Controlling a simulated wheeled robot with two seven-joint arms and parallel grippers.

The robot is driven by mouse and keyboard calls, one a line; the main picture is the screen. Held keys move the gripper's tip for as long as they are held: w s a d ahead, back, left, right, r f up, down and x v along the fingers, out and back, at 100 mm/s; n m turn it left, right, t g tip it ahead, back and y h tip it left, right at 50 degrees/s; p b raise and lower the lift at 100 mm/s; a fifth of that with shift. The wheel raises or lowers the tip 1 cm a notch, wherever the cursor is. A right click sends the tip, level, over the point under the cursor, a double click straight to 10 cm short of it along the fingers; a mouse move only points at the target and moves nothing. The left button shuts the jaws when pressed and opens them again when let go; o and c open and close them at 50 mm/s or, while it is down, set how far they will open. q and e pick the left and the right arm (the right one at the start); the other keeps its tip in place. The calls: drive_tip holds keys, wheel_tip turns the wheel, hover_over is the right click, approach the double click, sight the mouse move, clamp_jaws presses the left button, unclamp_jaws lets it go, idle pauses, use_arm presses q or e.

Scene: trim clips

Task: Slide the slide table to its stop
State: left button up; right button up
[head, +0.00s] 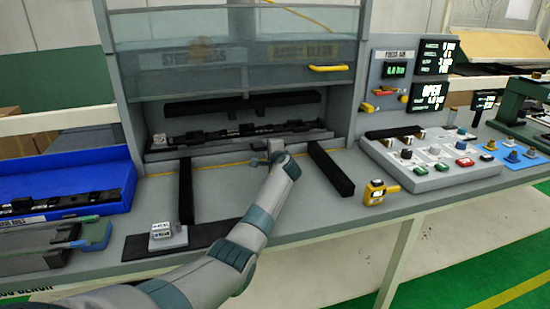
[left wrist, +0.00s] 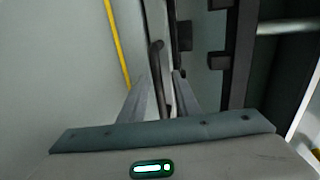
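The slide table (head: 225,145) is a grey tray at the mouth of the grey press, with a long black trim part (head: 240,131) lying along it. My left gripper (head: 275,147) is at the front edge of the slide table, right of its middle. In the left wrist view the two fingers (left wrist: 161,85) stand apart, with a dark curved handle (left wrist: 157,62) between them. I cannot tell whether either finger touches the handle. My right gripper is in neither view.
Two black rails (head: 331,170) run forward from the press. A yellow line (head: 215,165) crosses the bench. A yellow device (head: 376,192), a button panel (head: 430,158), a blue bin (head: 118,170) and a small block on a stand (head: 167,235) are nearby. The raised clear guard (head: 235,50) hangs above.

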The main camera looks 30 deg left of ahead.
use_arm(q)
drive_tip(key=b+v, duration=0.1)
drive_tip(key=v, duration=1.4)
drive_tip(key=shift+s+d, duration=0.2)
drive_tip(key=shift+s, duration=0.1)
drive_tip(key=shift+s+d+r, duration=0.1)
drive_tip(key=shift+s+d, duration=0.25)
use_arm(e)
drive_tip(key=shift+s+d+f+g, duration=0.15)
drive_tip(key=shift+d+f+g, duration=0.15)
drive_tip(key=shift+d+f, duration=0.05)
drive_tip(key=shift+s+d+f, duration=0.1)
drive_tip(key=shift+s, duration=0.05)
